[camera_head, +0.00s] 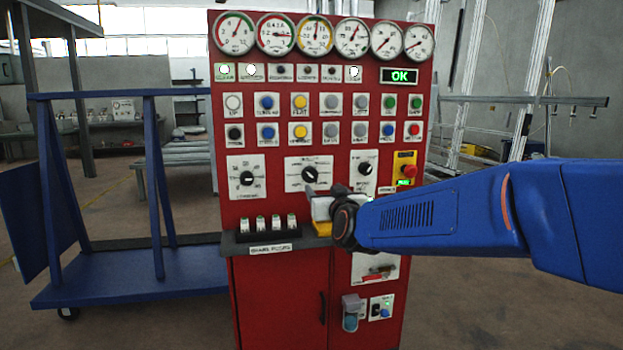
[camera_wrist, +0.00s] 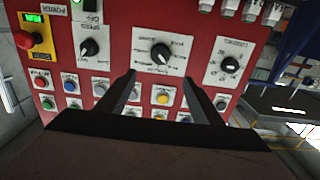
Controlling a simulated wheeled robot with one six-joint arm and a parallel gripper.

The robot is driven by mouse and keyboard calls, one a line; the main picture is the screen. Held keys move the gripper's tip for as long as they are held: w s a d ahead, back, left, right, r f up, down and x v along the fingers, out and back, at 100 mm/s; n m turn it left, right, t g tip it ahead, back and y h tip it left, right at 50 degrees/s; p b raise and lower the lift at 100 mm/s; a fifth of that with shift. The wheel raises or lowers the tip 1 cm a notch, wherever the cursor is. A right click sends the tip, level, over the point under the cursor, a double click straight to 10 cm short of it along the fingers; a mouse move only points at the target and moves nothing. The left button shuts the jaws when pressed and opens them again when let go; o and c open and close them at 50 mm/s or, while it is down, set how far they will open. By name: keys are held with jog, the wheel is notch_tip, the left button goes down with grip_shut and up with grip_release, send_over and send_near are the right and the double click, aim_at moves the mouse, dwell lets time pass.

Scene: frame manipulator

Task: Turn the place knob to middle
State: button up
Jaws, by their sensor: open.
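A red control cabinet (camera_head: 285,130) carries three black rotary knobs on white plates: a left knob (camera_head: 247,178), a middle knob (camera_head: 310,174) and a right knob (camera_head: 365,168). Their labels are too small to tell which is the place knob. In the wrist view the panel is upside down, with the middle knob (camera_wrist: 160,54) just beyond and between my fingers, its pointer slanted. The right knob (camera_wrist: 90,47) and left knob (camera_wrist: 230,64) lie to either side. My gripper (camera_wrist: 158,78) is open and empty, apart from the knobs. In the head view it is just below the middle knob's plate.
A red emergency stop (camera_head: 409,171) on a yellow plate is right of the knobs. Rows of push buttons (camera_head: 300,102) sit above them. A dark ledge with several fuses (camera_head: 276,223) juts out below. A blue cart (camera_head: 130,283) stands left of the cabinet.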

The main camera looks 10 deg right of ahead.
aim_at(312, 175)
jog(key=w, duration=1.6)
jog(key=shift+w, duration=0.2)
jog(key=c, duration=1.1)
